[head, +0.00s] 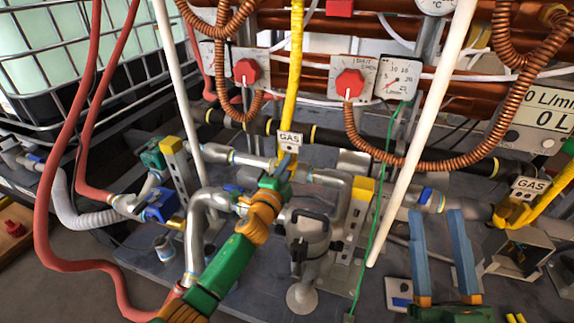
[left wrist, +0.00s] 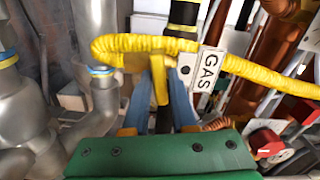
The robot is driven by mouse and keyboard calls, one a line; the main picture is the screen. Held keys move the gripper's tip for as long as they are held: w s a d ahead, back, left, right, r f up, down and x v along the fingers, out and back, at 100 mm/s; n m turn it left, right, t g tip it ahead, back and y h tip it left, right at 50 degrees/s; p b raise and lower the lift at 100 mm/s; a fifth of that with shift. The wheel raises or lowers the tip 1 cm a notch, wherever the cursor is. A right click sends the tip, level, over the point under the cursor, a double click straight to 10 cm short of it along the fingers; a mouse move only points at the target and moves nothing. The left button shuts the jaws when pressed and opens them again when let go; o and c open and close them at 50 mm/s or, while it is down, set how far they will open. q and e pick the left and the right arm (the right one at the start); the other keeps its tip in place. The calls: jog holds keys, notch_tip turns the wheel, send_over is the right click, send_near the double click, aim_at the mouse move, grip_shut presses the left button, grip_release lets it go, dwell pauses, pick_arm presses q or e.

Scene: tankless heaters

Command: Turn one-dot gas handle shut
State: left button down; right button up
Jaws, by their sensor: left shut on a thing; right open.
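The yellow gas hose (head: 296,70) comes down the middle of the head view to a white GAS tag (head: 290,140). In the left wrist view the GAS tag (left wrist: 205,70) shows one black dot. Beside it a yellow handle (left wrist: 159,82) sits between the blue fingers and looks crosswise to the hose in that picture. My left gripper (head: 284,168) is shut on this handle, and mostly hides it in the head view. My right gripper (head: 440,218) is open and empty at the lower right, its blue fingers pointing up, apart from the pipes.
A second GAS tag (head: 527,188) hangs by another yellow gas line at the right. Two red knobs (head: 246,71) (head: 350,83) sit on panels behind. White slanted poles (head: 425,120), a green wire (head: 385,200) and a grey filter housing (head: 308,245) stand near my grippers.

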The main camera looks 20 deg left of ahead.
pick_arm(q)
jog(key=shift+m, duration=0.7)
pick_arm(e)
jog(key=shift+w+f, duration=0.15)
jog(key=shift+f, duration=0.05)
pick_arm(q)
jog(key=c, duration=0.8)
grip_release()
jog(key=s+p, duration=0.3)
jog(key=s, duration=0.4)
jog(key=shift+a, duration=0.15)
pick_arm(e)
notch_tip(320, 180, down, 19)
jog(key=d+m+g+h, duration=0.1)
jog(key=g+h, duration=0.3)
jog(key=g, duration=0.7)
jog(key=shift+d+g, duration=0.3)
jog(key=shift+d, duration=0.5)
pick_arm(q)
jog(key=shift+f, duration=0.1)
pick_arm(e)
jog(key=shift+f, duration=0.1)
